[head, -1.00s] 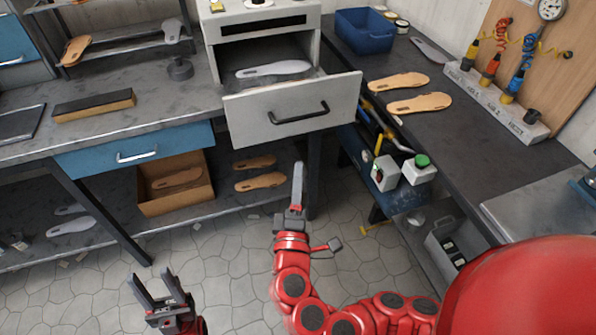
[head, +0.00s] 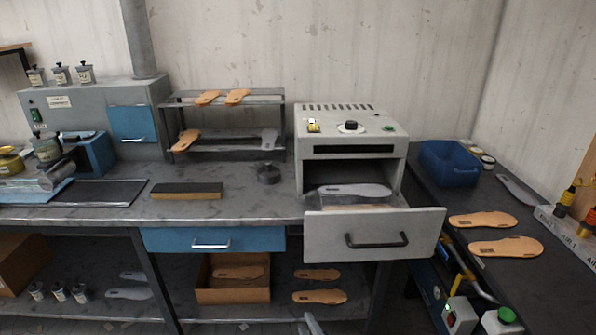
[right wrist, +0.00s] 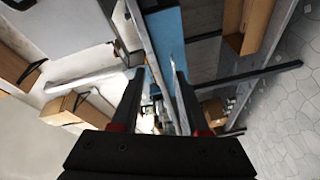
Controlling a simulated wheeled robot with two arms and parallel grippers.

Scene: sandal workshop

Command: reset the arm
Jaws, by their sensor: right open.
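My right gripper (head: 312,323) shows only as a grey fingertip at the bottom edge of the head view, below the open drawer (head: 374,238) and in front of the lower shelf. In the right wrist view my right gripper (right wrist: 160,72) has its two dark fingers apart, with nothing between them. The rest of the right arm is out of the head view. My left gripper is not in view.
The heating cabinet (head: 350,130) stands on the bench, its drawer pulled out and a grey sole (head: 354,190) inside. A blue bin (head: 450,163) and tan soles (head: 506,246) lie on the right bench. A blue drawer (head: 215,239) is shut under the left bench.

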